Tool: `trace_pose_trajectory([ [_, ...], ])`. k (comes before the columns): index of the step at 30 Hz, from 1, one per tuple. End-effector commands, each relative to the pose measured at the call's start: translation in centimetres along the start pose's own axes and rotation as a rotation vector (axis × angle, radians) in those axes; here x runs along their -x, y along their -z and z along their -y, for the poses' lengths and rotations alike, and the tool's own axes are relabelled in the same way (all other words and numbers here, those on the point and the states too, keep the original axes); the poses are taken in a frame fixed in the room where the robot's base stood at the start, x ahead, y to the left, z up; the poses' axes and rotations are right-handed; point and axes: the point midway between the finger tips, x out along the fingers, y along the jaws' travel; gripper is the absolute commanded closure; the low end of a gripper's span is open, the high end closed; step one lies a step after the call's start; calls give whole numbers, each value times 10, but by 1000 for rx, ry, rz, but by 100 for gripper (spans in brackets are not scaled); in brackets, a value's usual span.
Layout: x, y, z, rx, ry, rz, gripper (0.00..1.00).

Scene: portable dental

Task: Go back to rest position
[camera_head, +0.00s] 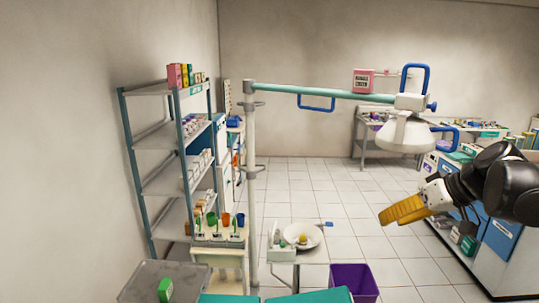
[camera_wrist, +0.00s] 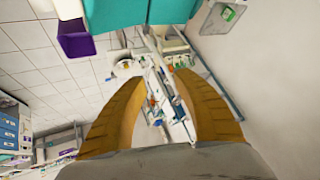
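My gripper (camera_head: 402,211) hangs in the air at the right of the head view, with its yellow fingers pointing left. In the wrist view my gripper (camera_wrist: 160,80) has its two fingers spread apart, with nothing between them. My arm comes in from the right edge. No object touches the fingers.
A dental lamp (camera_head: 405,133) on a teal arm hangs behind my gripper. A shelf rack (camera_head: 160,142) stands left. A purple bin (camera_head: 353,282), a basin (camera_head: 302,236) and a clear tray (camera_head: 140,285) are in front. Blue-fronted cabinets (camera_head: 500,240) stand right. The tiled floor (camera_head: 340,200) is open mid-room.

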Motion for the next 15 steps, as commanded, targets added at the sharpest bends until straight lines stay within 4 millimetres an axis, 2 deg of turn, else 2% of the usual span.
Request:
trace_pose_trajectory([
  [1, -25, -33, 18, -12, -28, 32, 65],
  [6, -70, -121, 63, -67, -157, 99, 65],
  [12, -115, -229, 89, -94, -307, 99, 65],
  [15, -133, -272, 92, -98, -363, 74, 65],
])
